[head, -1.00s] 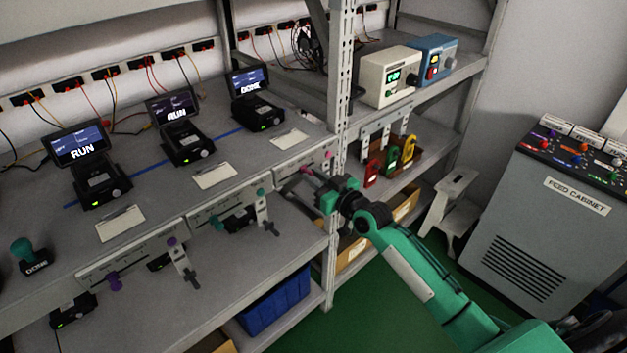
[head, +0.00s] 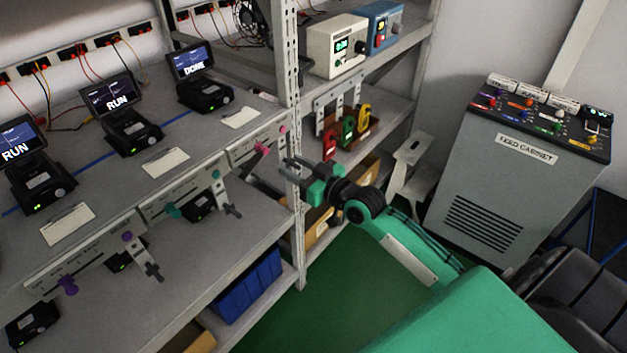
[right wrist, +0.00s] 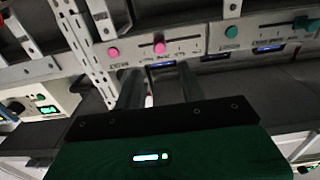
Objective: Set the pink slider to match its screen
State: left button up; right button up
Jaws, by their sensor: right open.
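The pink slider (head: 262,149) sits on a pale panel (head: 246,152) on the shelf's front edge, beside the rack post. A round pink marker (head: 282,129) is at the panel's post end. In the right wrist view, the pink slider (right wrist: 159,47) stands a short way along its slot from the pink marker (right wrist: 113,52). My right gripper (head: 285,164) is open and empty in front of the panel, apart from the slider. Its fingers (right wrist: 158,85) point towards the panel. The screen (head: 190,62) behind the panel reads DONE; its small text is unreadable. My left gripper is not visible.
Teal (head: 172,210) and purple (head: 68,286) sliders are on panels farther left. The rack post (head: 291,110) stands close to my right gripper. A feed cabinet (head: 500,190) and step stool (head: 405,172) are at right. Green floor is clear below.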

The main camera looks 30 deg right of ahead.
jog(key=shift+b+v, duration=0.55)
jog(key=shift+v, duration=2.2)
jog(key=d+f+m+g+h, duration=0.1)
jog(key=d+f+g+h, duration=0.15)
jog(key=f, duration=0.95)
jog(key=d+f+m+g+h, duration=0.1)
jog(key=d+f+m+h, duration=0.15)
jog(key=f, duration=0.85)
jog(key=s+d+f+g, duration=0.1)
jog(key=s+f+g, duration=0.4)
jog(key=f, duration=1.3)
jog(key=s+a+f+g+h, duration=0.1)
jog(key=s+a+f+g, duration=0.2)
jog(key=s+f, duration=1.6)
jog(key=s+a+f+n+g, duration=0.1)
jog(key=s+a+f+g, duration=0.1)
jog(key=s, duration=0.9)
jog(key=s+a+f+n+g, duration=0.1)
jog(key=s+a+f, duration=0.4)
jog(key=s, duration=0.7)
jog(key=shift+a+f+g, duration=0.35)
jog(key=shift+f+g, duration=0.4)
jog(key=shift+f, duration=0.25)
